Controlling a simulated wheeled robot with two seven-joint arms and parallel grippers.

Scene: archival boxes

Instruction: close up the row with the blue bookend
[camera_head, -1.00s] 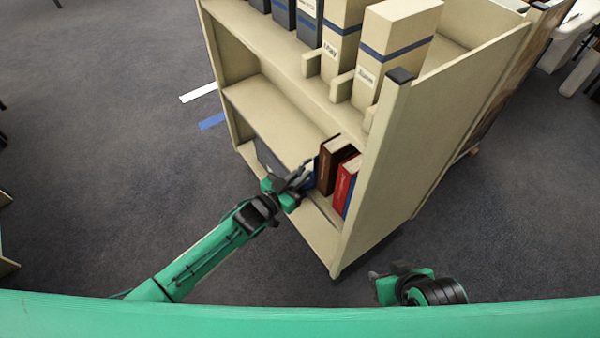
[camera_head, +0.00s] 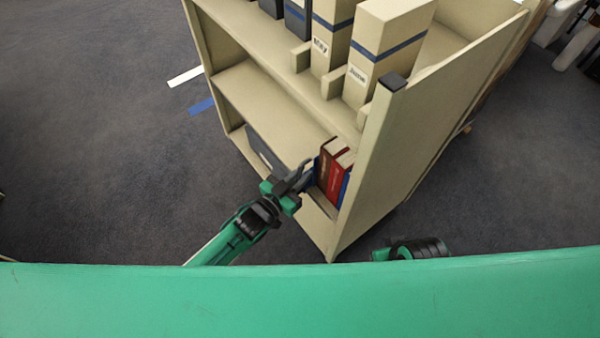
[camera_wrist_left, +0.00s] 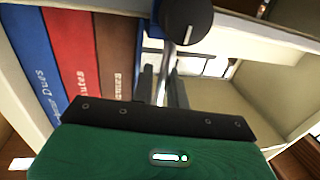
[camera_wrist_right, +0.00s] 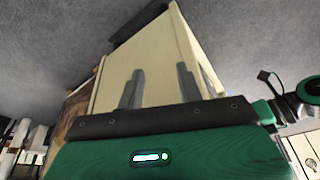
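The blue bookend (camera_head: 310,178) stands on the lower shelf at the left end of the short row of books, mostly hidden by my left gripper (camera_head: 303,176). In the left wrist view, the left fingers (camera_wrist_left: 162,88) are close together on a thin upright plate between them. The row holds a brown book (camera_head: 328,155), a red book (camera_head: 336,178) and a blue book (camera_head: 345,190) against the right side panel. The left wrist view shows the brown book (camera_wrist_left: 118,55) nearest the fingers. My right gripper (camera_wrist_right: 160,88) is open and empty, outside the shelf's end.
The cream shelf unit's side panel (camera_head: 385,165) rises right of the books. A dark grey box (camera_head: 264,150) lies left on the lower shelf. The upper shelf bears tall cream archival boxes (camera_head: 378,62) and dark ones. Carpet (camera_head: 110,160) is clear at left.

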